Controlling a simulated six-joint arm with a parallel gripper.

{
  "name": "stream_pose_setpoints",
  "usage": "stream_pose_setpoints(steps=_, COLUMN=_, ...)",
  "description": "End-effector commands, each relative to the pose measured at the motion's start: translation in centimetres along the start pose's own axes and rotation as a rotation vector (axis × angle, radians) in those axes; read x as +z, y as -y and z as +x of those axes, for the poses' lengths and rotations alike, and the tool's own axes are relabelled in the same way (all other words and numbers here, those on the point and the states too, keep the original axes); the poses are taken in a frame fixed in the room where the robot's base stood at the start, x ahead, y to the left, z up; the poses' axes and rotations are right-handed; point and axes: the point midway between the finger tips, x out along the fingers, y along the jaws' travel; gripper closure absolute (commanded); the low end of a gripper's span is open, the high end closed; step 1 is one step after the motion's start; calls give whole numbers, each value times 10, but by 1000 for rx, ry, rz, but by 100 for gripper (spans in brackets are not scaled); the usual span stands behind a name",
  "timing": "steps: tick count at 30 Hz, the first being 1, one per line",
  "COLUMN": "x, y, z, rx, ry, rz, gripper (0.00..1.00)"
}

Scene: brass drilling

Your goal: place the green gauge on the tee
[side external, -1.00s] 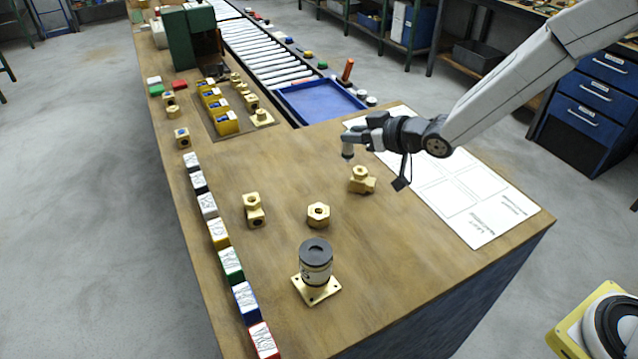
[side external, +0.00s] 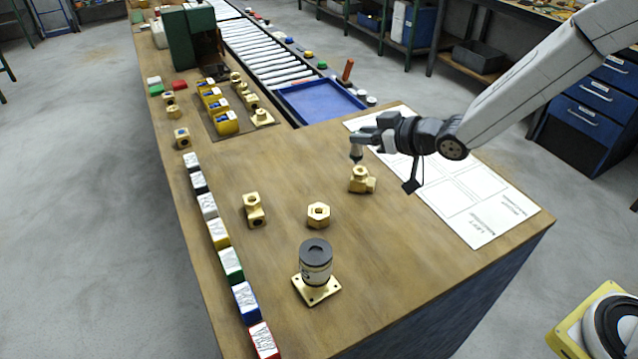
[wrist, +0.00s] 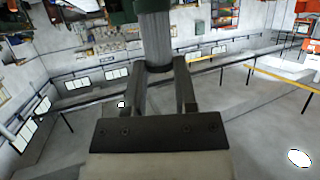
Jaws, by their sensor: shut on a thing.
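My gripper (side external: 362,138) is shut on the gauge (side external: 356,153), a small grey cylinder in the side view, held upright. Its green colour does not show clearly there. The brass tee (side external: 361,181) stands on the bench just below it. The gauge's lower end is close over the tee's top, and I cannot tell whether they touch. In the wrist view the gauge (wrist: 155,38) is a grey ribbed cylinder between the two fingers (wrist: 160,72). The tee is not visible in the wrist view.
Another brass fitting (side external: 254,210) and a hex nut (side external: 318,215) stand to the left. A black-topped cylinder on a brass flange (side external: 316,288) is in front. Coloured blocks (side external: 219,234) line the left edge.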

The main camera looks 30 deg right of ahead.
Motion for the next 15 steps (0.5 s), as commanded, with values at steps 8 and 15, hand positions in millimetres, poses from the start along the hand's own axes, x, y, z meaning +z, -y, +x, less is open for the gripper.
stream_pose_setpoints(steps=8, x=-9, y=20, z=2, rx=-22, ry=-3, rz=-13, gripper=100)
stream_pose_setpoints(steps=15, x=-30, y=69, z=2, rx=-77, ry=-6, rz=-40, gripper=100)
